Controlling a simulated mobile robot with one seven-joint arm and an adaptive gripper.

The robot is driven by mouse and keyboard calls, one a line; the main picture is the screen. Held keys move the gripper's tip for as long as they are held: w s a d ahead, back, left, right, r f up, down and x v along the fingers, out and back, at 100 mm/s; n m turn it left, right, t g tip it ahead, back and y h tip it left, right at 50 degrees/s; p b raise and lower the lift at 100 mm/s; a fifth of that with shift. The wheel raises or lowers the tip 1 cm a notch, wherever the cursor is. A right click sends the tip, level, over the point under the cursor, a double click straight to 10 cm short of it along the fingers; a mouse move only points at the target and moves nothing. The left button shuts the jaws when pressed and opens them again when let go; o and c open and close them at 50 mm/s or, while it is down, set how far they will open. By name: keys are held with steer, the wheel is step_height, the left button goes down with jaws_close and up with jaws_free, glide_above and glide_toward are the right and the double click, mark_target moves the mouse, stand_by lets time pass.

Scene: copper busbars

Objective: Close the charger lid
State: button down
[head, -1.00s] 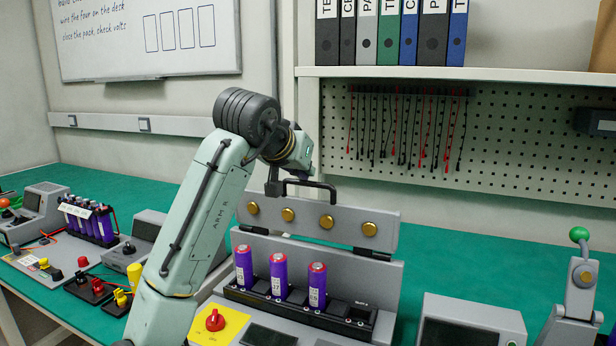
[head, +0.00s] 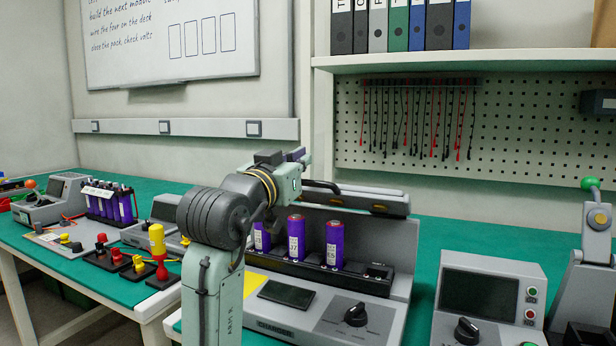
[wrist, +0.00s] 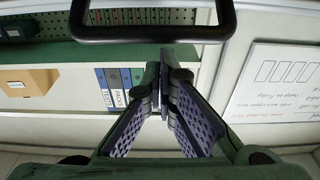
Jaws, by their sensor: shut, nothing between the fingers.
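The charger (head: 330,312) stands on the bench with several slots. Three purple cells stand upright in it, one of them here (head: 334,243); the right slot (head: 376,272) looks empty. Contact is unclear.
A grey meter box (head: 487,300) stands right of the charger, with a green-knobbed lever press (head: 597,240) beyond it. Leads, plugs and a cell pack (head: 110,205) lie left. A shelf with binders (head: 420,60) hangs above. Green bench top is clear behind the meter.

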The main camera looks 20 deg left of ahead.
steer(key=s+f+t+b, duration=0.5)
steer(key=f+b, duration=0.6)
steer(key=b, duration=0.1)
steer(key=shift+t, duration=0.4)
steer(key=shift+w+a+f, duration=0.1)
steer(key=shift+f, duration=0.1)
